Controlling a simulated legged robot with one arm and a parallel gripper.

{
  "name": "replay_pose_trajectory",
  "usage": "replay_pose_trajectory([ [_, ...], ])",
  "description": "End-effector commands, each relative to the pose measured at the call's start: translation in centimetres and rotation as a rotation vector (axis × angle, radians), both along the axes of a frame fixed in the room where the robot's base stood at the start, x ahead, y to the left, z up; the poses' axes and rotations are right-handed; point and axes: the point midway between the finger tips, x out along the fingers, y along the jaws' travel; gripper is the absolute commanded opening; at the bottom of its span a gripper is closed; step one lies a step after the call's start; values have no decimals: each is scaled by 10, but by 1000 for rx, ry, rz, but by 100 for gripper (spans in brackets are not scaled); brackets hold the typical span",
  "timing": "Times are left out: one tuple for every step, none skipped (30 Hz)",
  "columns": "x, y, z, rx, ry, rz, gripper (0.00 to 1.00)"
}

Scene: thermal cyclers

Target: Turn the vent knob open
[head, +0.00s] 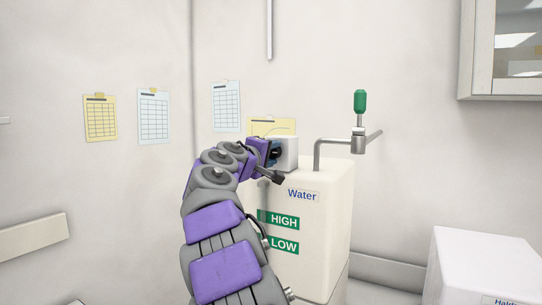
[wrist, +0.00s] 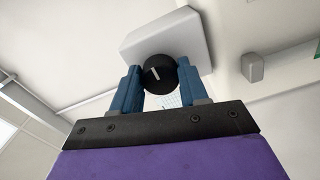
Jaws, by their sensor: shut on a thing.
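The vent knob (wrist: 160,74) is a round black knob with a white line on its face, in the wrist view. It sits in front of a pale box-shaped housing (wrist: 190,35). In the head view the white housing (head: 287,152) is on top of the water tank (head: 322,235), and the dark knob (head: 275,153) is at its left side, partly covered by my gripper. My gripper (wrist: 160,84) has its two blue fingers on either side of the knob, shut on it. The white line is tilted slightly from upright in the wrist view.
A bent metal pipe with a tap (head: 358,143) and green handle (head: 360,102) rises right of the housing. A white box (head: 480,262) stands at the lower right, and a wall cabinet (head: 503,48) hangs above. Paper sheets (head: 153,116) hang on the wall behind.

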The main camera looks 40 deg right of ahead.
Motion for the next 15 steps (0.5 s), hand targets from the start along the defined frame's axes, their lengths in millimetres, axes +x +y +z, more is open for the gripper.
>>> replay_pose_trajectory([
  [1, -2, -6, 10, 5, -2, 13],
  [1, -2, -6, 10, 5, -2, 13],
  [1, -2, -6, 10, 5, -2, 13],
  [1, -2, -6, 10, 5, -2, 13],
  [1, -2, -6, 10, 5, -2, 13],
  [1, -2, -6, 10, 5, -2, 13],
  [1, -2, -6, 10, 6, -3, 46],
  [1, -2, -6, 10, 6, -3, 49],
  [1, -2, -6, 8, 6, -3, 53],
  [1, -2, -5, 8, 6, -3, 56],
  [1, -2, -5, 8, 5, -3, 59],
  [1, -1, -5, 6, 5, -2, 63],
  [0, -1, -4, 7, 4, -2, 66],
  [0, -1, -3, 6, 4, -2, 68],
  [-1, -1, -3, 5, 2, -2, 69],
])
